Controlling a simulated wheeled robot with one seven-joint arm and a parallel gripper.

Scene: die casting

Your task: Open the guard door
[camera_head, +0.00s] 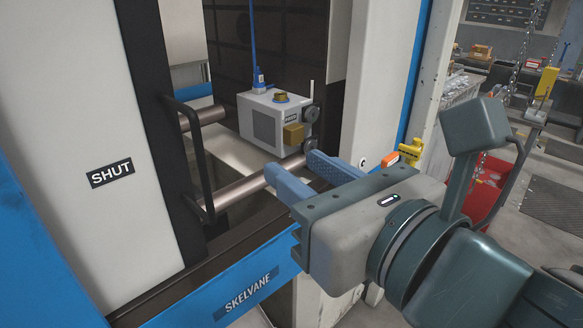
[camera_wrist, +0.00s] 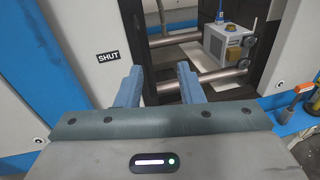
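The guard door (camera_head: 75,130) is the white panel at the left with a black right edge and a "SHUT" label; it also shows in the wrist view (camera_wrist: 85,28). An opening into the machine shows right of its edge.
Inside the opening are steel tie bars (camera_head: 240,190) and a grey box unit (camera_head: 275,122) with a blue hose. A blue "SKELVANE" rail (camera_head: 240,288) runs below. A white machine post (camera_head: 378,80) stands right of the opening. A red bin (camera_head: 488,190) is behind my arm.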

